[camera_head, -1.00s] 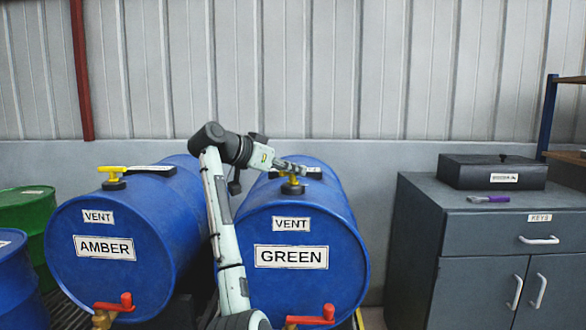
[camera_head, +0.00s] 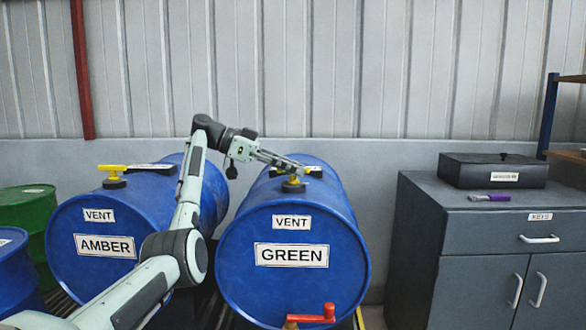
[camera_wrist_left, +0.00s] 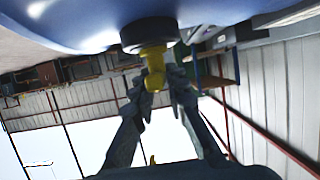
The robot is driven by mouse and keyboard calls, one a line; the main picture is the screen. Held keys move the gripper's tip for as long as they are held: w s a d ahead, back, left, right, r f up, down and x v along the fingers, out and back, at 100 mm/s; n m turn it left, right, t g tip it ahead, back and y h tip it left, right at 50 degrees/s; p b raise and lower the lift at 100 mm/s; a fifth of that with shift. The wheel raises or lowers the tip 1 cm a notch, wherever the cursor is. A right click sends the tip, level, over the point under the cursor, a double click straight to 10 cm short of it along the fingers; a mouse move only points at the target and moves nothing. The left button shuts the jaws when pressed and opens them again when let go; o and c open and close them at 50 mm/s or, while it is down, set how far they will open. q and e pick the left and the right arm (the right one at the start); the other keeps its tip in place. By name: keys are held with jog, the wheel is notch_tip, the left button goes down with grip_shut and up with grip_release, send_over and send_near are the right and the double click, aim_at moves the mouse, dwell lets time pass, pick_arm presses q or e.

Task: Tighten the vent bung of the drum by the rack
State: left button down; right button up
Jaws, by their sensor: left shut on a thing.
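The blue drum labelled GREEN (camera_head: 232,235) lies on its side, with a VENT label and a red tap handle on its front end. Its vent bung (camera_head: 293,186) stands on top, with a black base and a yellow handle; the wrist view shows the black base (camera_wrist_left: 149,35) and yellow handle (camera_wrist_left: 154,64) close up. My left gripper (camera_head: 297,168) reaches in from the left at the handle. In the wrist view its fingers (camera_wrist_left: 161,86) are shut on the yellow handle, one on each side. The fingertips partly hide the handle in the head view.
The blue AMBER drum (camera_head: 66,270), with its own yellow-handled bung (camera_head: 116,182), lies to the left, behind my arm. A grey cabinet (camera_head: 480,260) on the right bears a black box (camera_head: 490,172) and a purple-handled tool (camera_head: 490,198). A blue-post shelf rack (camera_head: 548,115) stands far right.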

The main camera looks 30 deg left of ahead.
pick_arm(q)
jog(key=shift+f+g, duration=0.2)
jog(key=shift+g, duration=0.1)
jog(key=c, duration=1.5)
grip_release()
jog(key=shift+c, duration=0.2)
jog(key=shift+r, duration=0.1)
jog(key=shift+a+r, duration=0.1)
jog(key=shift+a, duration=0.05)
jog(key=v, duration=1.1)
jog(key=shift+s+a, duration=0.25)
